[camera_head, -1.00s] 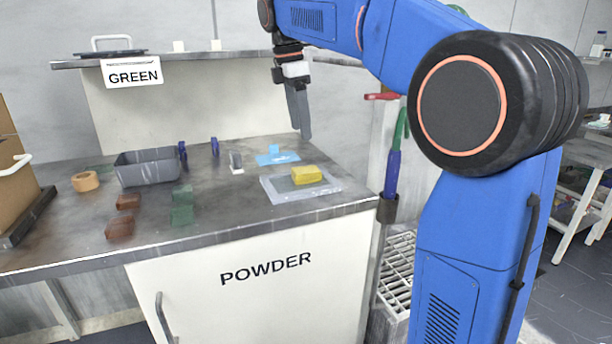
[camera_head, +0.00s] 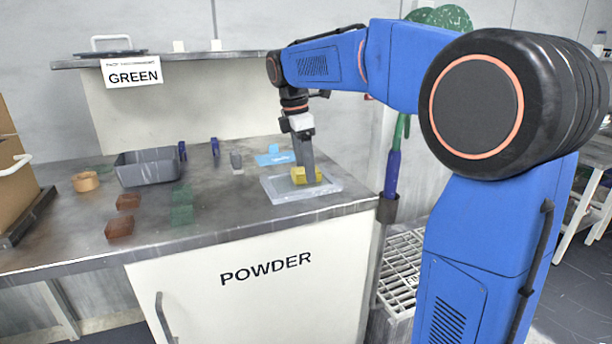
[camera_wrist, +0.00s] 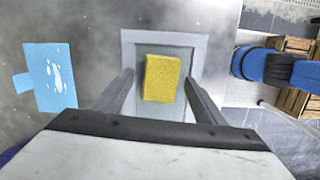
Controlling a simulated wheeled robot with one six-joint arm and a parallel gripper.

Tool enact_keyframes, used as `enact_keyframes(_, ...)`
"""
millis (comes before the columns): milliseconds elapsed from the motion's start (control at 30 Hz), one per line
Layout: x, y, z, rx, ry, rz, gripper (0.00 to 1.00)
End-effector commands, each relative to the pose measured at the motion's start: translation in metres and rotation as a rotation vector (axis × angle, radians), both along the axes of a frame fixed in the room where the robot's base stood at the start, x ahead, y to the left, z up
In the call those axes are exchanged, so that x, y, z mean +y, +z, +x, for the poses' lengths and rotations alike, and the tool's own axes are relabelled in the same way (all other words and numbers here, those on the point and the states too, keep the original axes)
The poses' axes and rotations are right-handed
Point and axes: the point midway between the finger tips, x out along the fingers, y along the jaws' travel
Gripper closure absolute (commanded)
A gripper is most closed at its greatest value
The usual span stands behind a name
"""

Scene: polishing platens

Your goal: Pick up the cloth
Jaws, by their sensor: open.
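The yellow cloth (camera_head: 297,174), a thick block-like piece, lies on a pale grey tray (camera_head: 283,196) near the counter's front right. In the wrist view the yellow cloth (camera_wrist: 161,79) lies between my two fingers, with a gap at each side. My gripper (camera_head: 309,177) is open and points down at the cloth, and its fingers hide part of the cloth in the head view. My gripper (camera_wrist: 160,82) also shows open in the wrist view. I cannot tell how far the fingertips are above the tray.
A flat light-blue item (camera_head: 273,158) lies behind the tray, left of the gripper in the wrist view (camera_wrist: 50,80). A grey bin (camera_head: 147,168), a tape roll (camera_head: 86,181), brown blocks (camera_head: 119,228) and green blocks (camera_head: 182,205) stand to the left. A shelf (camera_head: 230,56) runs behind.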

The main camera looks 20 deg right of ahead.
Motion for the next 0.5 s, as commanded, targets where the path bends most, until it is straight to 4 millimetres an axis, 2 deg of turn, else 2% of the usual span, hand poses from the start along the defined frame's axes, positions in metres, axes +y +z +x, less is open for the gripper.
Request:
enact_keyframes(267,-0.0007,-0.0039,-0.0001,0.0,0.0,0.0,0.35)
enact_keyframes(333,-0.0006,-0.0039,-0.0001,0.0,0.0,0.0,0.47)
enact_keyframes(467,-0.0006,-0.0039,-0.0001,0.0,0.0,0.0,0.78)
enact_keyframes(500,-0.0006,-0.0039,-0.0001,0.0,0.0,0.0,0.79)
